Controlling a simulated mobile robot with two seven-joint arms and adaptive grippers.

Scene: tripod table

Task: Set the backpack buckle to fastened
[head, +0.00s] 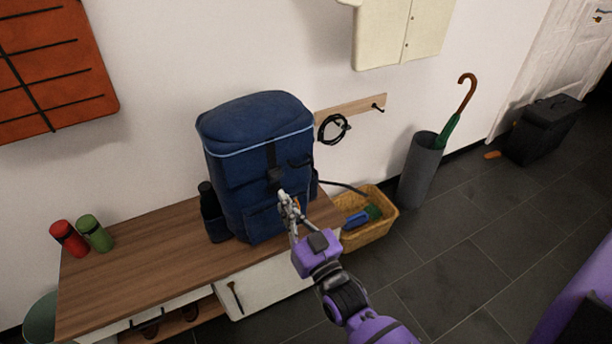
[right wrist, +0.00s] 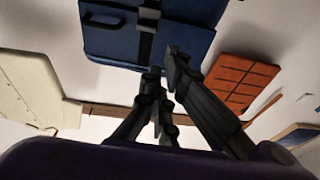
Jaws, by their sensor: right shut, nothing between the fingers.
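The blue backpack (head: 255,165) stands upright on the wooden bench, its front facing me. A black strap runs down its front to the dark buckle (head: 274,177). I cannot tell whether the buckle is fastened. My right gripper (head: 282,196) is shut and empty just below and in front of the buckle; I cannot tell whether it touches the bag. The right wrist view shows the backpack (right wrist: 185,40) upside down with the strap crossing it, and my right gripper's fingers (right wrist: 163,66) close to it. My left gripper is out of view.
A wicker basket (head: 378,227) stands right of the bench, near a grey umbrella stand (head: 418,170). A black cable (head: 333,128) hangs on the wall rail.

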